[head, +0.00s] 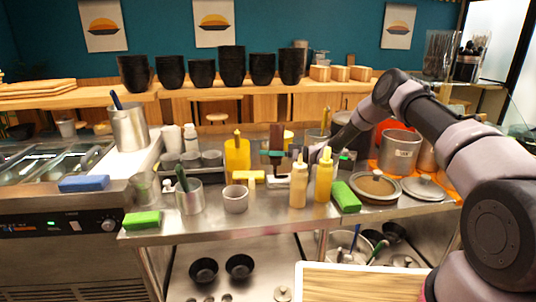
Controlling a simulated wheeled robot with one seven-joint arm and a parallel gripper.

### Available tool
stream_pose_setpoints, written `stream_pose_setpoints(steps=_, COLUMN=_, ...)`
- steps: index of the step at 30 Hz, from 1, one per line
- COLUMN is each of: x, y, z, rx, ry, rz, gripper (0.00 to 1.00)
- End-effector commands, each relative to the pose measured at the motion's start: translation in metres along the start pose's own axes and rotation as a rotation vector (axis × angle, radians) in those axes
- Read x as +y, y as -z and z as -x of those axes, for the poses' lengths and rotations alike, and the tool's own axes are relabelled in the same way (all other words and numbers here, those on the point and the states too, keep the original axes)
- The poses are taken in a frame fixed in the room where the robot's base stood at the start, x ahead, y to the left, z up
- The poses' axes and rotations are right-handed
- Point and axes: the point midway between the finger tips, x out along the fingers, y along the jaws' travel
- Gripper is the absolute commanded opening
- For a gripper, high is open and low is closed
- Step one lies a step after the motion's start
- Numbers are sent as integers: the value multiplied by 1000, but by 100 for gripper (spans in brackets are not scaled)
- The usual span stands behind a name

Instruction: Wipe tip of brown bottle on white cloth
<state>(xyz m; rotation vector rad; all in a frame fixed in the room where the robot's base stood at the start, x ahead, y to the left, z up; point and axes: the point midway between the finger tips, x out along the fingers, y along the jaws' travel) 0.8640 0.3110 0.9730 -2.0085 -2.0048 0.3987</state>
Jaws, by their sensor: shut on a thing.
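My gripper (277,157) is behind the front bottles at the middle of the steel counter, reaching in from the right. It is shut on a dark brown bottle (277,136), which looks roughly upright. The bottle's lower part is partly hidden by the gripper, and I cannot tell where its tip is. A small white patch (273,181), perhaps the white cloth, lies on the counter just below the gripper. It is partly hidden by the tan bottle (298,185). I cannot tell whether the brown bottle touches it.
A yellow bottle (323,176) stands beside the tan one, in front of my gripper. A yellow jug (237,157) and a grey cup (235,198) stand to the left. A green sponge (345,197) and lidded pan (374,188) lie right.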

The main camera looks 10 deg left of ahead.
Motion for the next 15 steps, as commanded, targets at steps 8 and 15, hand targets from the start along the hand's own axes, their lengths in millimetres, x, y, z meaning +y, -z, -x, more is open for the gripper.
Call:
stream_pose_setpoints(steps=8, x=1, y=-1, z=0, rx=1, ry=0, rz=1, gripper=56)
stream_pose_setpoints(steps=15, x=2, y=-4, z=0, rx=1, ry=0, rz=1, gripper=56)
